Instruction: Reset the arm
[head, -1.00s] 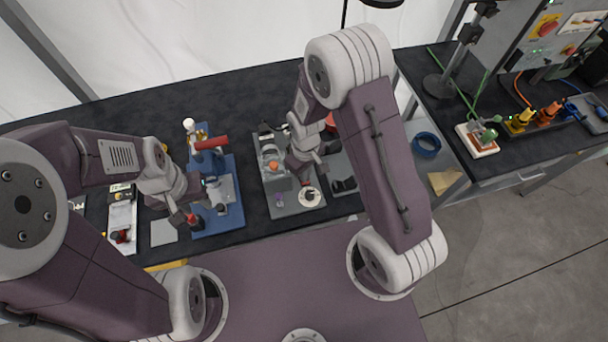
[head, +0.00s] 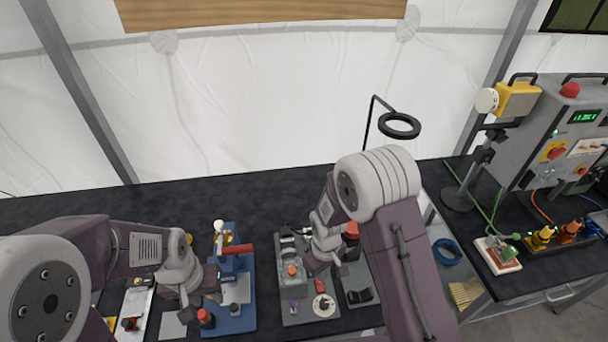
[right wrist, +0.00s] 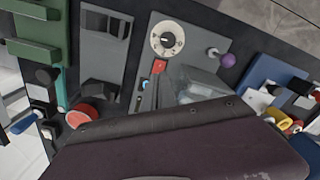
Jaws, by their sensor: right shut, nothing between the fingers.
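In the head view my left gripper (head: 190,305) hangs low over the bench, at the left edge of the blue board (head: 241,318), close to a red-topped knob (head: 205,317). Its fingers are small and partly hidden, so their opening is unclear. My right gripper (head: 340,268) is shut and empty, above the right part of the grey board with the white dial (head: 322,305). In the right wrist view the dial (right wrist: 167,40), a red-tipped dark part (right wrist: 160,66) and a purple ball knob (right wrist: 228,60) show; my own wrist link covers the lower middle.
A dark bench (head: 150,205) carries several device boards. A ring lamp (head: 399,126) stands behind my right arm. At the right are a control box (head: 560,130), a blue ring (head: 447,251) and yellow and orange connectors (head: 543,236). The back strip of bench is clear.

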